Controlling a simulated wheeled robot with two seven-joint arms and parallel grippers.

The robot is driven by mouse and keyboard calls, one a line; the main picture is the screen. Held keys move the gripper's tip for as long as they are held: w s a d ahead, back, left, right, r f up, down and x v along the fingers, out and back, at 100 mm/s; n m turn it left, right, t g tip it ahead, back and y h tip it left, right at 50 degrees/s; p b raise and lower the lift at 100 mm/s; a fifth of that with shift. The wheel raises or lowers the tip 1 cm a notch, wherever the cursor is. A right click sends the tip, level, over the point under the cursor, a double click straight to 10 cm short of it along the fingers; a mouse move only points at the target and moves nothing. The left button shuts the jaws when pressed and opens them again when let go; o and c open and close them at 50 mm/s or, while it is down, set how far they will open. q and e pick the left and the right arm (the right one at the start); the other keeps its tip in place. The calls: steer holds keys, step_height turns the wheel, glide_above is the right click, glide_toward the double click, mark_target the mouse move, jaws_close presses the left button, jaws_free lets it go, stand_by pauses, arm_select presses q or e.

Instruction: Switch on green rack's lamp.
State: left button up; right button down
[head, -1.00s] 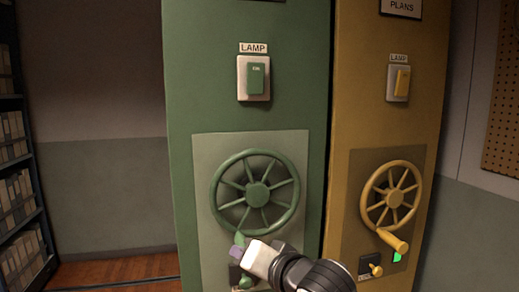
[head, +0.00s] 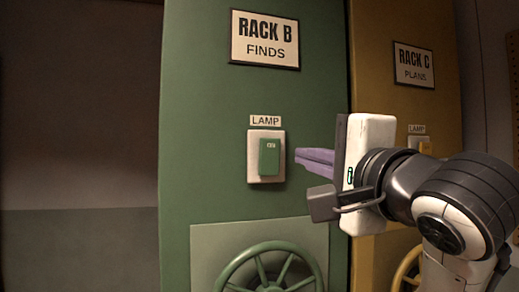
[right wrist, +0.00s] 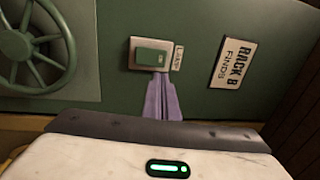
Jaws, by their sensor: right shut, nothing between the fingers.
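The green rack (head: 205,150) fills the middle of the head view, under a "RACK B FINDS" sign (head: 265,39). Its lamp switch is a green rocker (head: 269,158) on a pale plate (head: 252,160), below a "LAMP" label. My right gripper (head: 298,157) has its purple fingers shut and empty, just right of the switch plate and pointing at it. In the right wrist view, the fingertips (right wrist: 158,78) overlap the edge of the switch plate (right wrist: 134,52) beside the green rocker (right wrist: 152,57). I cannot tell whether they touch. My left gripper is not in view.
A green handwheel (head: 268,250) sits on a paler panel below the switch. The yellow rack (head: 375,80) stands to the right, its own lamp switch (head: 425,146) partly hidden by my right arm. A bare wall is at the left.

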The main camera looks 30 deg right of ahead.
steer(key=p, duration=0.4)
glide_toward(271, 144)
steer(key=x, duration=0.6)
steer(key=shift+w+d, duration=0.1)
steer(key=shift+w, duration=0.05)
arm_select(q)
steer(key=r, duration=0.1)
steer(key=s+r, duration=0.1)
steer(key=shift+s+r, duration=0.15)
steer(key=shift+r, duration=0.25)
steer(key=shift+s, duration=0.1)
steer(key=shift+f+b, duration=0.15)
steer(key=shift+b, duration=0.2)
